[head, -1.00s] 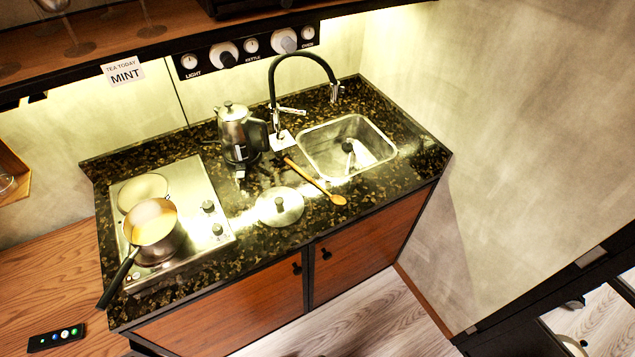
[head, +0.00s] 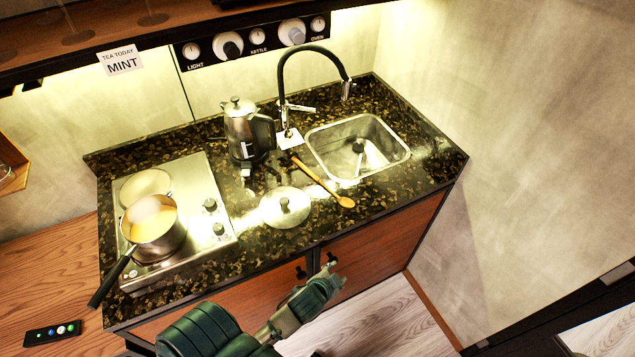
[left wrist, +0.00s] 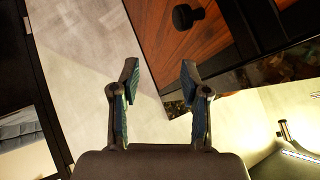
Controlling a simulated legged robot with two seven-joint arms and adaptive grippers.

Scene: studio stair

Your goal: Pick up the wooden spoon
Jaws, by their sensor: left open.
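The wooden spoon (head: 324,182) lies on the dark speckled counter (head: 235,265), just left of the sink. Its bowl is toward the counter's front edge and its handle runs back toward the tap. My left gripper (head: 332,268) is in front of the cabinet doors, nearer the camera than the counter edge and apart from the spoon. In the left wrist view my left gripper (left wrist: 158,80) is open, with nothing between its fingers. The spoon does not show in that view. My right gripper is not in view.
A lid (head: 286,207) lies left of the spoon. A kettle (head: 246,135) stands behind it, by the black tap (head: 318,50). The sink (head: 357,147) is at right. A saucepan (head: 152,226) sits on the hob (head: 205,240), handle overhanging the front. Cabinet doors (head: 370,255) are below.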

